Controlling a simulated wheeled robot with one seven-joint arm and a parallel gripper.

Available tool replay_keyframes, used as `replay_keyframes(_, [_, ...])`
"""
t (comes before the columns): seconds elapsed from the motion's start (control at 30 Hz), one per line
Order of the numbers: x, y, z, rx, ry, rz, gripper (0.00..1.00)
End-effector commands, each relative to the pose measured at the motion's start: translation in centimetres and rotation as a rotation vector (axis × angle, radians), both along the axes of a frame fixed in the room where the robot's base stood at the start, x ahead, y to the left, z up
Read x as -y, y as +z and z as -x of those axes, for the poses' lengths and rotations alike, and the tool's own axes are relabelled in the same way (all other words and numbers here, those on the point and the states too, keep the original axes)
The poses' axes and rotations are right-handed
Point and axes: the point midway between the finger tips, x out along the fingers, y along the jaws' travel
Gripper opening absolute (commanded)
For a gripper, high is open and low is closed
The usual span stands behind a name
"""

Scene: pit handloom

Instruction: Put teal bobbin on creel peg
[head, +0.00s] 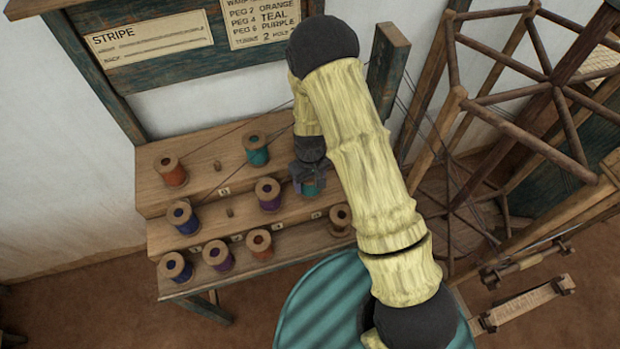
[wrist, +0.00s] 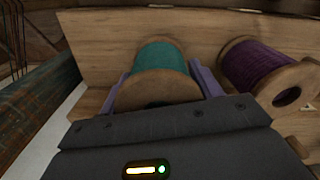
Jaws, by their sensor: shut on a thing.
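My gripper (head: 311,176) is shut on a teal bobbin (head: 313,188) at the right part of the creel's middle step. In the wrist view the teal bobbin (wrist: 160,54) lies between the two lilac fingers, its wooden end toward me. I cannot tell whether it touches the step or a peg; its far end is hidden. The stepped wooden creel (head: 200,147) bears several bobbins. Another teal bobbin (head: 256,149) stands on the top step. Bare pegs show on the top step (head: 217,165) and on the middle step (head: 229,212).
A purple bobbin (wrist: 255,68) is close right of my gripper in the wrist view. A brown bobbin (head: 340,217) stands near my arm. A sign board (head: 155,38) hangs behind, and a wooden post (head: 388,65) and reel frame (head: 530,95) stand at right.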

Motion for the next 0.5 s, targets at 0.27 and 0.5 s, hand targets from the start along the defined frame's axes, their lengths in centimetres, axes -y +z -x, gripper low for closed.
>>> replay_keyframes(0.27, [-0.06,-1.23,-0.01,0.001,0.001,-0.001,0.39])
replay_keyframes(0.5, [0.02,-1.25,-0.03,0.0,-0.001,0.0,0.39])
